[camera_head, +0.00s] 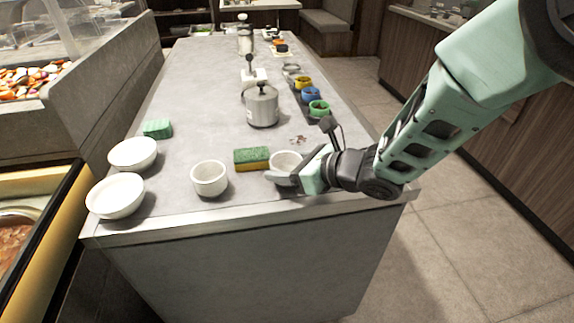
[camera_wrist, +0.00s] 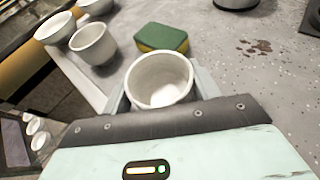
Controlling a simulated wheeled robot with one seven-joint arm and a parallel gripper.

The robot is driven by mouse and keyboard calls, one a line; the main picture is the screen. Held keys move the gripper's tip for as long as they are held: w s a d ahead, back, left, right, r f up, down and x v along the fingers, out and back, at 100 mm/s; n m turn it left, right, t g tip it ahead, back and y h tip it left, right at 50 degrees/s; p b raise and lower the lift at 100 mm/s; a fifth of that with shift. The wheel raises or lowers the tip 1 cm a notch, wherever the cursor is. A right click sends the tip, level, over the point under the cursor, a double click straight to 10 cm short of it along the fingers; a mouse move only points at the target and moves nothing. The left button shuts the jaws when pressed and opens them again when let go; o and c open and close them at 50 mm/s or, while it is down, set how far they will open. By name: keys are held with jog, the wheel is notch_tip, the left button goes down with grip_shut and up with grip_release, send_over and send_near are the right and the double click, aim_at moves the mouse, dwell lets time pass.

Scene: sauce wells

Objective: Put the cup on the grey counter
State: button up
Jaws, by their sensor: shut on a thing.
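A white cup (camera_head: 285,165) is between the fingers of my gripper (camera_head: 284,178), at the near right part of the grey counter (camera_head: 215,120). In the wrist view the same cup (camera_wrist: 160,78) is upright and looks empty, with a finger on each side. My gripper is shut on it. I cannot tell whether the cup's base touches the counter. A second white cup (camera_head: 209,178) stands on the counter to the left, apart from my gripper.
A green and yellow sponge (camera_head: 251,159) lies beside the held cup. Two white bowls (camera_head: 133,154) (camera_head: 116,195) and a green block (camera_head: 157,129) are at left. A metal pot (camera_head: 262,106) and coloured cups (camera_head: 318,108) stand farther back. The counter's front edge (camera_head: 250,220) is close.

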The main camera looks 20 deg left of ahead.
jog(key=shift+f, duration=0.15)
jog(key=o, duration=1)
jog(key=shift+r, duration=0.35)
jog(key=b+v, duration=0.1)
jog(key=v, duration=1.1)
jog(key=shift+f, duration=0.2)
jog(key=shift+d, duration=0.1)
